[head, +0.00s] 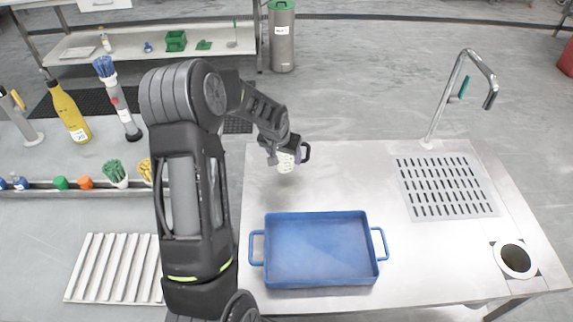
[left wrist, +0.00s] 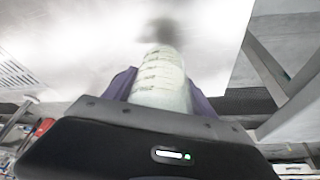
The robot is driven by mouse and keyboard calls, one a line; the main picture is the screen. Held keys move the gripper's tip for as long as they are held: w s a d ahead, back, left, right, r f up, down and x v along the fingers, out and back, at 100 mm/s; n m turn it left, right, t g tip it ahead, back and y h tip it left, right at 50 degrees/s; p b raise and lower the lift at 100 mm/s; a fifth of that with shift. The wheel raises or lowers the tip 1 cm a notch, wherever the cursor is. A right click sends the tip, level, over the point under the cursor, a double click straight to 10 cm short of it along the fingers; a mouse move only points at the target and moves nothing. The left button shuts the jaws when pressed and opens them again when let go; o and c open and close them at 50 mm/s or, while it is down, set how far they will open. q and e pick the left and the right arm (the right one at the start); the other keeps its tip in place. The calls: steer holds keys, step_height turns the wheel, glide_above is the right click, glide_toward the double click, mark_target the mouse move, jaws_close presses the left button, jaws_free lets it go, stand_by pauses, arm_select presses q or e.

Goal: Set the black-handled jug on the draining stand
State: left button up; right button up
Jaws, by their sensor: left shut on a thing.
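The jug (head: 286,163) is pale with a black handle at its right side, near the back left of the steel table. My left gripper (head: 284,147) is shut on it. In the left wrist view the jug (left wrist: 162,82) shows as a translucent body with printed marks, between the purple fingers of my gripper (left wrist: 160,92). I cannot tell how far it is above the table. A white slatted rack (head: 97,268), apparently the draining stand, lies empty on the left counter, partly hidden by my left arm. My right gripper is not in view.
A blue tray (head: 318,216) with two handles lies at the table front. A slotted drain grate (head: 446,187) and a tap (head: 443,100) are at right, with a round hole (head: 515,258) nearby. Bottles and brushes stand on the left counter behind a low rail (head: 40,190).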

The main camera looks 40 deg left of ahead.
arm_select(q)
steer(key=shift+f, duration=1.8)
steer(key=shift+f, duration=0.2)
steer(key=o, duration=1.5)
steer(key=shift+r, duration=0.1)
steer(key=shift+r+p, duration=0.2)
steer(key=shift+p, duration=0.15)
steer(key=b+v, duration=0.1)
steer(key=v, duration=1)
steer(key=shift+s+r, duration=0.25)
steer(key=shift+r, duration=0.1)
